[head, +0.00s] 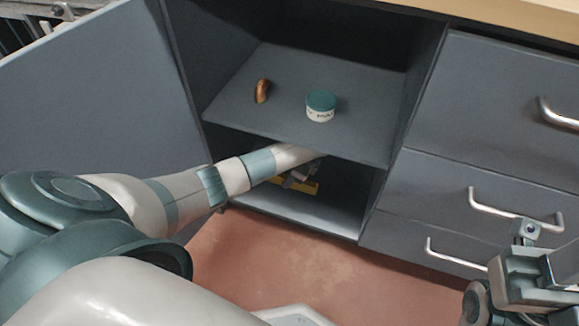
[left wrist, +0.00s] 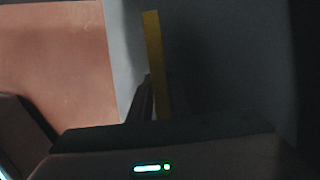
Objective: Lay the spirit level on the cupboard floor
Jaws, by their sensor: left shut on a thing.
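The yellow spirit level (head: 308,186) is in the lower compartment of the open cupboard, under the shelf, low over the cupboard floor (head: 325,213). My left gripper (head: 300,177) reaches in beneath the shelf and is shut on the level. The shelf edge and my arm partly hide the gripper. In the left wrist view the level (left wrist: 154,50) stands out as a narrow yellow strip from between the dark fingers (left wrist: 157,98). I cannot tell whether it touches the floor. My right gripper (head: 528,245) is outside, at the lower right by the drawers; its jaw opening is unclear.
The shelf (head: 230,107) above my left forearm holds a copper fitting (head: 262,91) and a teal-lidded tub (head: 320,106). The open door (head: 100,90) stands at the left. Drawers with handles (head: 515,210) are at the right.

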